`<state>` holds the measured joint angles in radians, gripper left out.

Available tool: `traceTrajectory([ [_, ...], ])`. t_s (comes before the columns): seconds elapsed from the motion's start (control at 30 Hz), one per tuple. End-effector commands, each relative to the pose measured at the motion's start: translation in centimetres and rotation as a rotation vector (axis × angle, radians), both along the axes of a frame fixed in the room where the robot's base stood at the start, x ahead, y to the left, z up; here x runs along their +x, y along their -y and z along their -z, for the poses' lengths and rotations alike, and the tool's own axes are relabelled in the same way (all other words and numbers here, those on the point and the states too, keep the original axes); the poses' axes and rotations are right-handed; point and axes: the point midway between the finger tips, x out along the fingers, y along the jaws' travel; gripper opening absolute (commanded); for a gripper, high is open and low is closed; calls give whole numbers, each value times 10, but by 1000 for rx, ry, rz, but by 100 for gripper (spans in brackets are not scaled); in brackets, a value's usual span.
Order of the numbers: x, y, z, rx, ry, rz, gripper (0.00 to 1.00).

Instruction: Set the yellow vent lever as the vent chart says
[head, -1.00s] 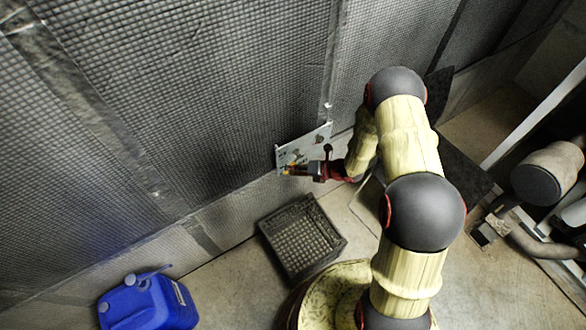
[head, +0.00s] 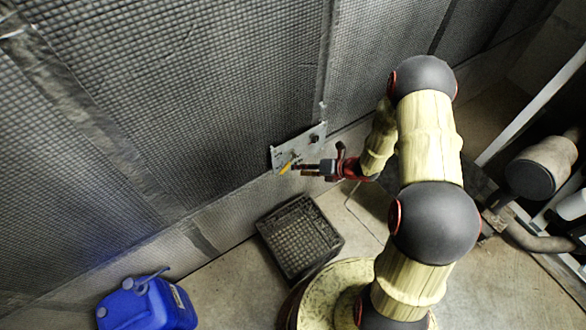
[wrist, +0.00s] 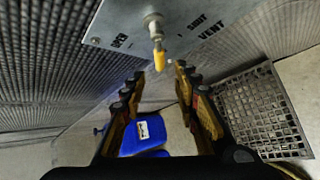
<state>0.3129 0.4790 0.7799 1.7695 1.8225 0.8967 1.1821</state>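The yellow vent lever (head: 287,167) sticks out from a grey panel (head: 308,144) on the wall and slants down-left in the head view. In the wrist view the lever (wrist: 159,60) hangs from a round metal pivot on the panel (wrist: 185,14), which carries the words OPEN, SHUT and VENT. The lever's tip is just beyond my gripper's fingertips (wrist: 160,76), roughly in line with the gap. The fingers are apart with nothing between them. In the head view my gripper (head: 303,168) is just right of the lever. I cannot make out a vent chart.
A dark grid-bottomed crate (head: 268,238) lies on the floor below the panel. A blue jerrycan (head: 150,305) stands at the lower left. Pipes and a dark cylinder (head: 532,180) are at the right. The padded wall (head: 215,110) runs close behind the panel.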

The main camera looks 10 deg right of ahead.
Motion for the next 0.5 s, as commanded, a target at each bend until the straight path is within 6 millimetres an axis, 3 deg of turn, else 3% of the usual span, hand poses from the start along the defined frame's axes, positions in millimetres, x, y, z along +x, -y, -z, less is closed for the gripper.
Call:
traceTrajectory([
  [0.23,-18,26,-24,0,1,3,31],
  [0.5,-24,32,-29,0,-1,1,31],
])
